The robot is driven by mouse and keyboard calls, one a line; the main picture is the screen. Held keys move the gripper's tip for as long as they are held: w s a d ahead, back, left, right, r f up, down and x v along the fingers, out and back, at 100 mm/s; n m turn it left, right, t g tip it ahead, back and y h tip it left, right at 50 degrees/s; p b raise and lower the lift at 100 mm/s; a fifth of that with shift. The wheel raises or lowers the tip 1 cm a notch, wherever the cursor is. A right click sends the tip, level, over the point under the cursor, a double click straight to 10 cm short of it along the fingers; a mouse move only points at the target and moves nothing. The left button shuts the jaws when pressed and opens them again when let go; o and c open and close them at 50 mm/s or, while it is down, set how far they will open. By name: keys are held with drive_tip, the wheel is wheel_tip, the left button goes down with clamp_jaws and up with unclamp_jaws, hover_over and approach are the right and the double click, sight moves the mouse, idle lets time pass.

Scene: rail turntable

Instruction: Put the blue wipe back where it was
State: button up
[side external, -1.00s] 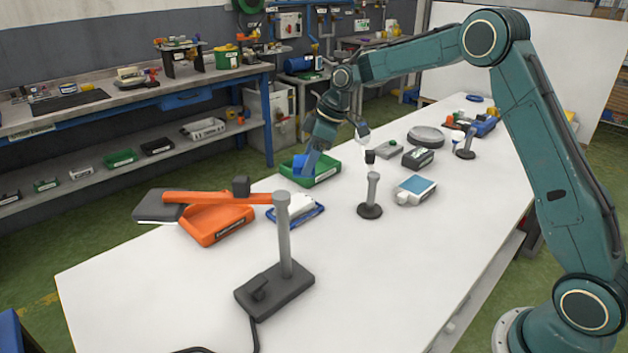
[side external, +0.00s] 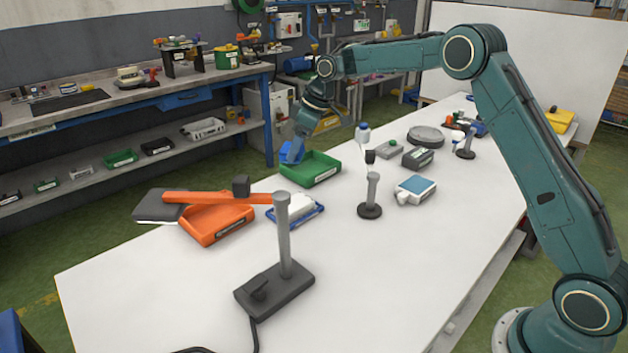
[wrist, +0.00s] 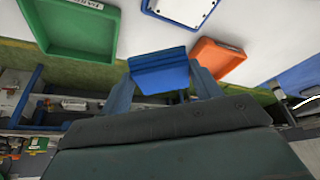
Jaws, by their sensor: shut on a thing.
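The blue wipe (side external: 291,153) is a small folded blue block, held between the fingers of my gripper (side external: 297,140) at the far-left end of the green tray (side external: 324,181). In the wrist view the wipe (wrist: 160,70) sits between both blue fingers of my gripper (wrist: 163,84), clear of the tray. The green tray (wrist: 68,48) shows there at upper left, and its visible floor is empty. In the side view the wipe appears raised near the table's far edge; its exact height is hard to tell.
An orange bin (side external: 210,232) and a blue-rimmed tray with a white panel (side external: 296,210) lie nearby on the white table (side external: 400,270). A grey post stand (side external: 284,240) is in front. A small post (side external: 372,190) stands right of the green tray.

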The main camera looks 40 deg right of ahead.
drive_tip(key=w+a+r+m+h, duration=0.2)
drive_tip(key=w+a+r+m, duration=0.3)
drive_tip(key=w+r+m, duration=0.2)
drive_tip(key=shift+w+a+t+h, duration=0.2)
drive_tip(key=shift+w+t+h, duration=0.2)
drive_tip(key=shift+w, duration=0.25)
drive_tip(key=shift+r, duration=0.1)
wheel_tip(320, 180, down, 14)
drive_tip(key=shift+f, duration=0.2)
idle(0.5)
drive_tip(key=shift+f, duration=2.85)
drive_tip(key=shift+f, duration=0.15)
